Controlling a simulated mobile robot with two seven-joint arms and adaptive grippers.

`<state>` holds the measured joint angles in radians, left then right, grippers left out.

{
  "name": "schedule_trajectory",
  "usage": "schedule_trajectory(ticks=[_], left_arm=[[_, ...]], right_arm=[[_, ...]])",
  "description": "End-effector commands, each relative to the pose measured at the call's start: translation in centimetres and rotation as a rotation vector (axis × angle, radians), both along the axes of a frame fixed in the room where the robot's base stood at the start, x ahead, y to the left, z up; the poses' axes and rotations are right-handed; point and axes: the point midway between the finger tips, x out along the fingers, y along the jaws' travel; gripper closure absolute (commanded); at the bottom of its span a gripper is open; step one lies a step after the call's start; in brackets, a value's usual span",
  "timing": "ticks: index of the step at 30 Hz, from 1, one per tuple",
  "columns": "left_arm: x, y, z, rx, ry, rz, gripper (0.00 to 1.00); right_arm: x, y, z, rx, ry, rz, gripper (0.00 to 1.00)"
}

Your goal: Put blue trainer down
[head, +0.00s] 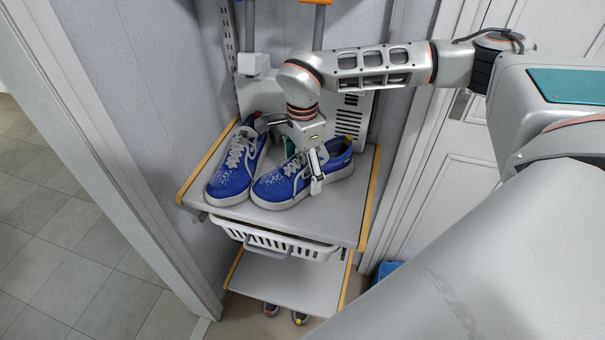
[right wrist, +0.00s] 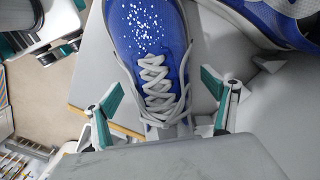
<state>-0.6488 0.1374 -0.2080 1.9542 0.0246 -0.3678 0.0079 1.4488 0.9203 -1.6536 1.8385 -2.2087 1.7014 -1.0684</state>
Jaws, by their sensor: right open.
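A blue trainer (head: 280,187) with white laces and a white sole sits on the upper grey shelf (head: 287,223), right of a matching blue trainer (head: 232,170). My right gripper (head: 300,168) is over the right-hand trainer and partly hides it. In the right wrist view, this trainer (right wrist: 148,38) lies between the two teal-padded fingers of my right gripper (right wrist: 163,92), which are spread apart with gaps on both sides of the laces. The other trainer shows at the upper right (right wrist: 268,18). My left gripper is not in view.
The shelf has yellow side edges. A white basket (head: 270,240) hangs below it, above a lower shelf (head: 285,280). More shoes (head: 299,317) show on the floor under that. Wall panels and a door frame (head: 110,150) stand close on the left, and a white door (head: 450,170) on the right.

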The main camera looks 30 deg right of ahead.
Motion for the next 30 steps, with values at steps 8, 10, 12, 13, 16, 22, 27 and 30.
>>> schedule_trajectory(ticks=[8,10,12,13,16,22,27,30], left_arm=[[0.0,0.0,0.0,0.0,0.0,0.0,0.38],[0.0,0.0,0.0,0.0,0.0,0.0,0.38],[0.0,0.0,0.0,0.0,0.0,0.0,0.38],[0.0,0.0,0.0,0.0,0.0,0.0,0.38],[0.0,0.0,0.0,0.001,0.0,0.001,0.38],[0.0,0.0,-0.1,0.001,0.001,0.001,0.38],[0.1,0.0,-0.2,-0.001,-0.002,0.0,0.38],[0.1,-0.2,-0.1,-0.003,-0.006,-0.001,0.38]], right_arm=[[0.0,0.0,0.0,0.0,0.0,0.0,0.54],[0.0,0.0,0.0,0.0,0.0,0.0,0.68],[0.0,0.0,0.0,0.0,0.001,0.0,0.68],[0.0,0.0,0.0,0.0,0.0,0.0,0.68],[0.0,0.0,0.0,0.0,0.001,0.0,0.68],[0.0,0.0,0.7,0.0,-0.001,0.0,0.68],[0.2,0.0,3.6,0.001,-0.005,-0.001,0.68],[0.1,0.0,5.6,0.0,-0.006,0.0,0.68]])
